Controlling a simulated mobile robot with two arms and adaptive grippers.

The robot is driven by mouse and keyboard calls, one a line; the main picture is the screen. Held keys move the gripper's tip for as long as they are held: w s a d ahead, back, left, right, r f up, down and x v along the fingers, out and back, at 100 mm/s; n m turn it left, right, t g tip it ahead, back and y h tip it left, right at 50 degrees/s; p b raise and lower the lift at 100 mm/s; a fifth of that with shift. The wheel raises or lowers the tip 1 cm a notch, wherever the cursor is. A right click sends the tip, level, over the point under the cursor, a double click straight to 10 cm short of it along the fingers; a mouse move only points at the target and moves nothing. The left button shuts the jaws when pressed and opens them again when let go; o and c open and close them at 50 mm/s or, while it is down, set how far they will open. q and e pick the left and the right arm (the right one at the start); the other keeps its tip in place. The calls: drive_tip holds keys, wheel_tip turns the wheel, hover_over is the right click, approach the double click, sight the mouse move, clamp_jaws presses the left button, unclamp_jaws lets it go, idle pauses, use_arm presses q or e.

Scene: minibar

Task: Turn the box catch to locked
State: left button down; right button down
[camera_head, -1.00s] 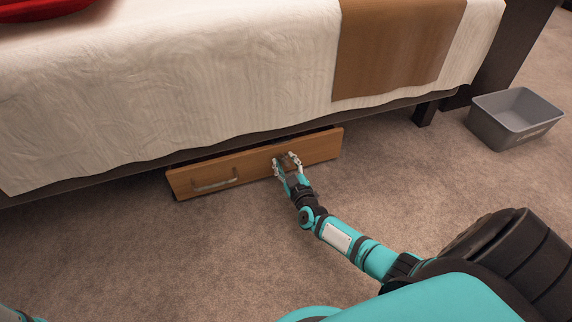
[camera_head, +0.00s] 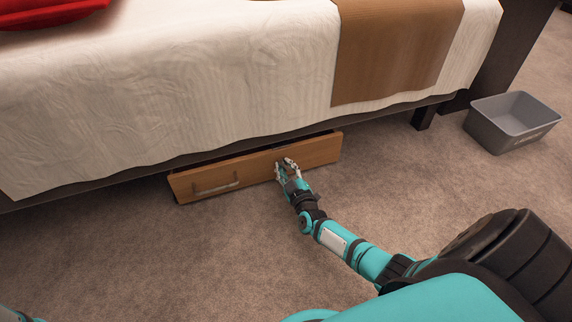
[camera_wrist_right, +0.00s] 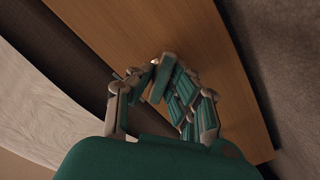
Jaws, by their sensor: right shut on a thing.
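A wooden box (camera_head: 255,172) like a drawer front stands under the bed, with a metal handle (camera_head: 215,188) on its left part. Its wooden front also fills the middle of the right wrist view (camera_wrist_right: 205,45). My right gripper (camera_head: 286,166) is at the front, right of the handle. In the right wrist view its fingers (camera_wrist_right: 165,80) are close together against the wood, shut on a small part there. The catch is hidden by the fingers, so its position cannot be told. My left gripper is out of view; only a bit of my left arm shows at the lower left.
The bed (camera_head: 200,80) with a white cover and brown runner (camera_head: 395,50) hangs low over the box. A bed leg (camera_head: 423,117) and a grey bin (camera_head: 512,120) stand to the right. The carpet (camera_head: 130,255) in front is clear.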

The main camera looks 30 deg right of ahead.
drive_tip(key=shift+r+n+p, duration=0.15)
drive_tip(key=shift+n+p, duration=0.5)
drive_tip(key=shift+n, duration=0.15)
drive_tip(key=n+p, duration=0.1)
drive_tip(key=n, duration=0.1)
drive_tip(key=shift+a+n, duration=0.1)
drive_tip(key=shift+n, duration=0.3)
drive_tip(key=n+p, duration=0.1)
drive_tip(key=n, duration=0.2)
drive_tip(key=shift+f, duration=0.2)
drive_tip(key=shift+f+n+p, duration=0.1)
drive_tip(key=shift+n+p, duration=0.3)
drive_tip(key=shift+n, duration=1.3)
drive_tip(key=c, duration=1.3)
unclamp_jaws()
